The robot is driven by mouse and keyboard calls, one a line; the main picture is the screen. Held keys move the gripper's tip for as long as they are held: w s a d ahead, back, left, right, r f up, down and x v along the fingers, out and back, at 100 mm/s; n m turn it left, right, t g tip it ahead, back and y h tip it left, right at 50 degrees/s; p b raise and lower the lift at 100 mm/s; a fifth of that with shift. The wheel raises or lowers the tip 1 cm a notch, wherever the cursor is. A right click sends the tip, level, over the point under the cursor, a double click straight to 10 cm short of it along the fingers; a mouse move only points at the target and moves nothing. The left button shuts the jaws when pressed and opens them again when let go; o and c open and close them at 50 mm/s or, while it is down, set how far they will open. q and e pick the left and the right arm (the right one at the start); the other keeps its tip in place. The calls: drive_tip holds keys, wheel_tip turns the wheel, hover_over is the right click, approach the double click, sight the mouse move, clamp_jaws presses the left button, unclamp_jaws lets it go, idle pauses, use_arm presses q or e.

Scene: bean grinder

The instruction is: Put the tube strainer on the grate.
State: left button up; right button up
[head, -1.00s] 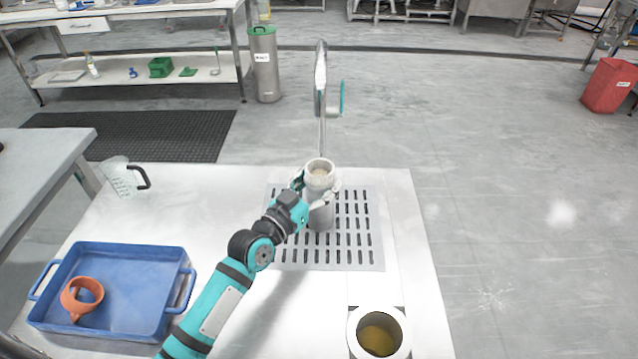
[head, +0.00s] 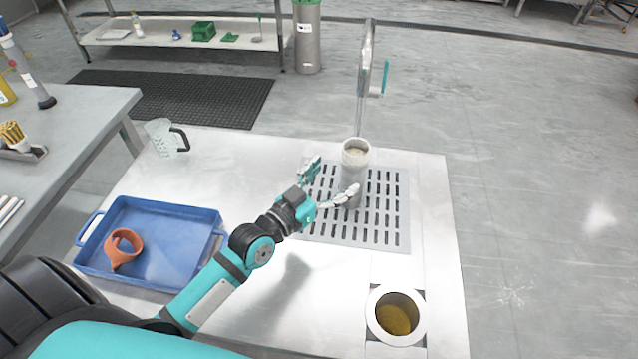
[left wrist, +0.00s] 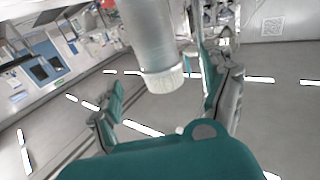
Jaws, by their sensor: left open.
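The tube strainer (head: 355,168), a grey cylinder with a pale rim, stands upright on the slotted metal grate (head: 402,243), in front of the tall tap. My left gripper (head: 335,177) is open at the strainer's left side, with its fingers spread apart. One finger overlaps the strainer's lower part in the head view; I cannot tell if it touches. In the left wrist view the strainer (left wrist: 150,40) shows beyond the open fingers (left wrist: 165,98), with clear space between. My right gripper is not in view.
A tall metal tap (head: 361,100) rises behind the strainer. A blue tray (head: 175,208) with an orange holder (head: 124,247) lies at left. A clear jug (head: 161,137) stands behind it. A round white-rimmed opening (head: 397,339) is at the front right.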

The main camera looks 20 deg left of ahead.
use_arm(q)
drive_tip(key=shift+v, duration=2.25)
drive_tip(key=shift+r+p, duration=0.1)
drive_tip(key=shift+p, duration=0.25)
